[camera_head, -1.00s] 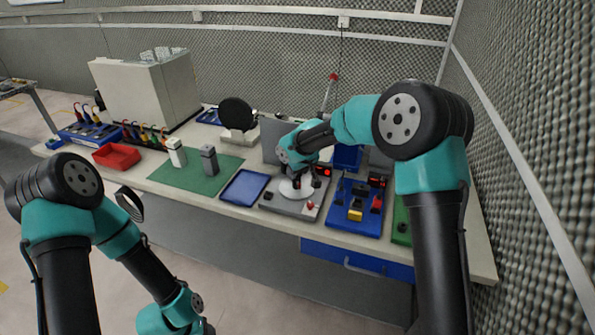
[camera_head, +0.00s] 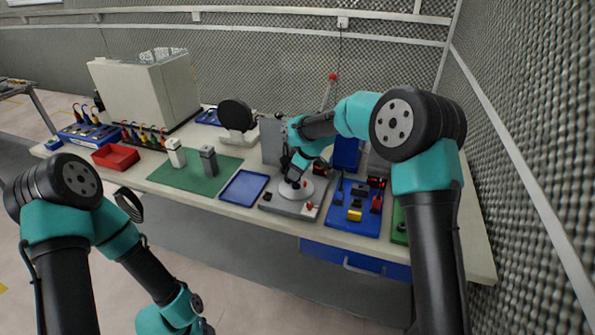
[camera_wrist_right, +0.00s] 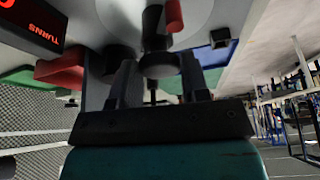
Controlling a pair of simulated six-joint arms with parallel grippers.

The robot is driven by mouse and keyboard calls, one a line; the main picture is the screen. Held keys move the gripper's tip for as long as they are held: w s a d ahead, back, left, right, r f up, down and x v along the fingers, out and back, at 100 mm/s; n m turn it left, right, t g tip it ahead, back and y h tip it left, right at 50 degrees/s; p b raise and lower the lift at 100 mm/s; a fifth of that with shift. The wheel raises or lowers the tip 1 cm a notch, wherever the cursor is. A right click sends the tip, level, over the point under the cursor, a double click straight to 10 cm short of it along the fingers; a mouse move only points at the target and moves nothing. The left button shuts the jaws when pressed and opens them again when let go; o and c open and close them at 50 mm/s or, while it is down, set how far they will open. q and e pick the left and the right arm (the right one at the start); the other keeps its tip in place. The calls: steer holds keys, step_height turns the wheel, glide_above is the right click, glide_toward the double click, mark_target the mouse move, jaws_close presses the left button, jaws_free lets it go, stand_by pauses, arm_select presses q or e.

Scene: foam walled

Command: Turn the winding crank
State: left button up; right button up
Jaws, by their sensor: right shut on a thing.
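The winding station is a grey base plate (camera_head: 283,207) with a pale round disc (camera_head: 303,191) on it, near the front edge of the bench. My right gripper (camera_head: 291,181) is over the disc, pointing down. In the right wrist view its two dark fingers (camera_wrist_right: 156,82) are on either side of a black crank knob (camera_wrist_right: 158,64), shut on it. The pale disc (camera_wrist_right: 190,14) shows behind the knob. The crank arm is mostly hidden. A display reading "TURNS" (camera_wrist_right: 42,33) stands beside it; its number is cut off. My left arm hangs at lower left, its gripper out of view.
A blue tray (camera_head: 232,200) lies left of the station and a blue board with coloured parts (camera_head: 347,222) lies right. A grey upright panel (camera_head: 270,143) stands behind. A green mat (camera_head: 180,178) holds two small upright blocks. A foam wall (camera_head: 535,150) closes the right side.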

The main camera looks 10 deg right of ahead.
steer(key=shift+w+n+g+y, duration=0.15)
steer(key=shift+n+g, duration=0.35)
steer(key=shift+n, duration=0.85)
steer(key=shift+n+g+y, duration=0.15)
steer(key=shift+n+g, duration=0.35)
steer(key=shift+n, duration=0.85)
steer(key=shift+n, duration=0.4)
steer(key=o, duration=0.9)
steer(key=shift+d+r, duration=0.1)
steer(key=w+v, duration=0.1)
steer(key=v, duration=1.6)
steer(key=shift+s, duration=0.3)
steer(key=shift+d, duration=0.1)
